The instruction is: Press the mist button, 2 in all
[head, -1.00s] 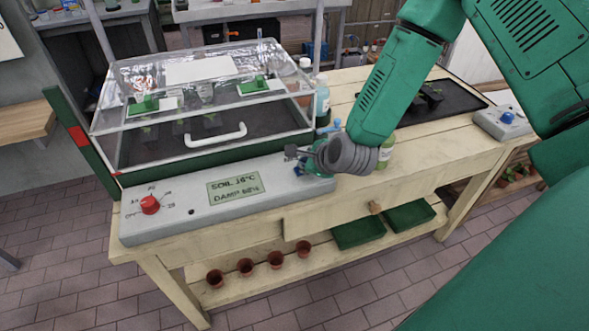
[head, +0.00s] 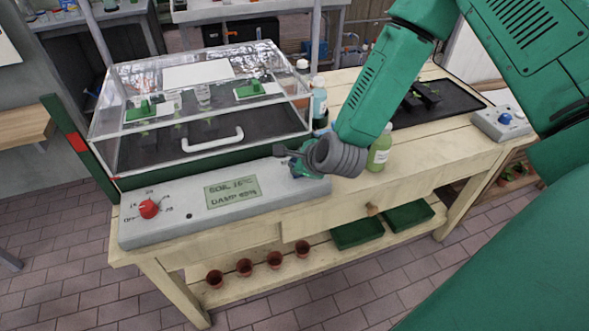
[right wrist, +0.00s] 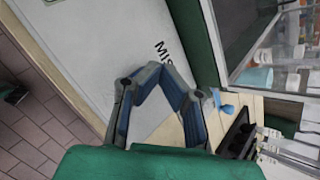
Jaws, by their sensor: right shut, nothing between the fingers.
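The grey control panel (head: 170,218) lies along the front of the bench, with a red dial (head: 149,208) at its left and a soil and damp display (head: 231,192). My right gripper (head: 281,151) is at the panel's right end, shut and empty. In the right wrist view its fingertips (right wrist: 153,72) meet over the pale panel (right wrist: 100,50), beside black lettering that starts "MIS". The mist button itself does not show; the gripper covers that area. I cannot tell whether the fingertips touch the panel. My left gripper is not in view.
A clear-lidded propagator (head: 200,105) with a white handle stands behind the panel. A green bottle (head: 380,152) stands right of my right gripper. A black tray (head: 455,100) and a small box with a blue knob (head: 503,119) are farther right.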

